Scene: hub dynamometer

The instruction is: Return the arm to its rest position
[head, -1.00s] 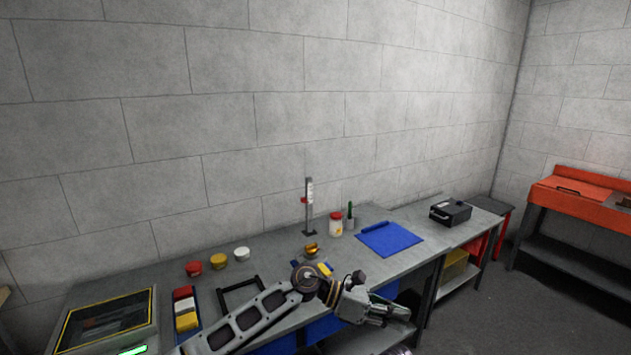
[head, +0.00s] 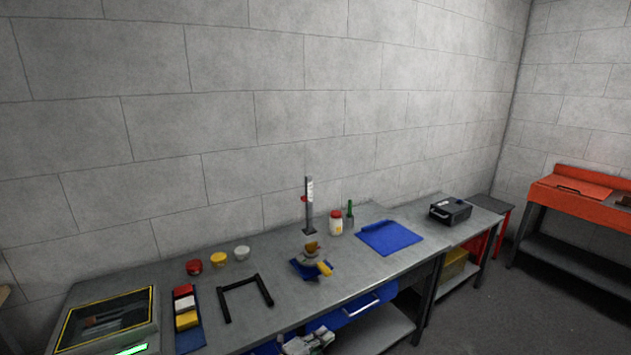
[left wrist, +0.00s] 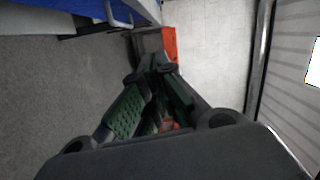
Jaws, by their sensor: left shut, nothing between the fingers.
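My left gripper (head: 308,342) shows at the bottom edge of the head view, low in front of the workbench (head: 370,279). Only a part of it is in the picture; most of the left arm is out of view. In the left wrist view the two green-padded fingers of the left gripper (left wrist: 154,68) come together at their tips with nothing between them. The right gripper is in neither view.
On the bench are a black U-shaped frame (head: 226,303), a blue mat (head: 389,237), a jar (head: 336,223), an upright gauge (head: 309,205) and several small tubs. A blue drawer (head: 365,305) with a handle is under the bench edge, close to the gripper.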

